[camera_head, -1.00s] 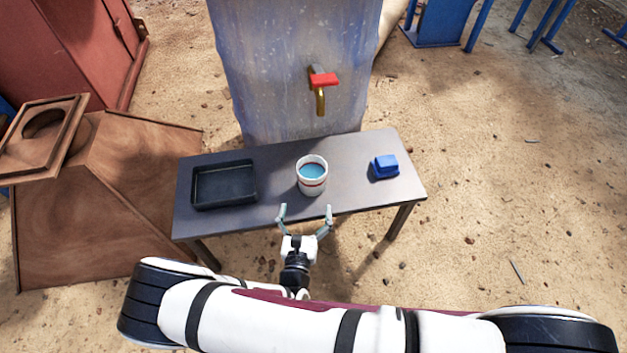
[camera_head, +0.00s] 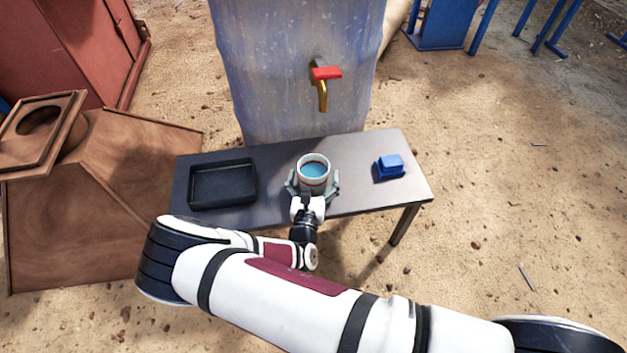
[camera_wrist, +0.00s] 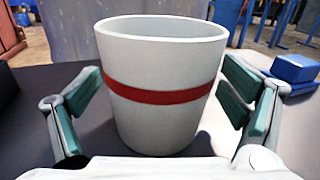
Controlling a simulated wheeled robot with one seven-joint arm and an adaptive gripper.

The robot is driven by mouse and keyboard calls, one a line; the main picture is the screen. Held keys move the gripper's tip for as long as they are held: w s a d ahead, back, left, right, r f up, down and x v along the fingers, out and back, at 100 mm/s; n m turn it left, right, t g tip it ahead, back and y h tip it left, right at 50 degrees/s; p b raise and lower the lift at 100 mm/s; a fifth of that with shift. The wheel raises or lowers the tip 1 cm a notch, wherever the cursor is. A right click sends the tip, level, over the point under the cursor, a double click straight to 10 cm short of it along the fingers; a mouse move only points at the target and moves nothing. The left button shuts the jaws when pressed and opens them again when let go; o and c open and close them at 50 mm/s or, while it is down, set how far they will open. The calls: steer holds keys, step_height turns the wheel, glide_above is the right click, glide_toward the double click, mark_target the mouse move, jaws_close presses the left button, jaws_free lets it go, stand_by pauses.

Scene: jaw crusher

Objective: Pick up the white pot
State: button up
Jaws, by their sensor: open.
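The white pot (camera_head: 313,168) stands upright on the dark table, with a red band and blue inside. In the wrist view the pot (camera_wrist: 160,122) fills the middle, right in front of my palm. My gripper (camera_head: 313,184) is open, with one finger on each side of the pot. In the wrist view the fingers of my gripper (camera_wrist: 162,100) show gaps to the pot's wall on both sides. The pot's lowest front part is hidden behind my gripper in the head view.
The table (camera_head: 270,165) also holds a black tray (camera_head: 222,203) on the left and a blue block (camera_head: 389,166) on the right. A large blue-grey barrel (camera_head: 290,70) with a red-handled brass tap (camera_head: 323,85) stands close behind. A brown wooden structure (camera_head: 95,200) is at left.

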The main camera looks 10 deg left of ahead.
steer(key=c, duration=1.6)
steer(key=shift+o, duration=0.2)
steer(key=shift+r, duration=0.1)
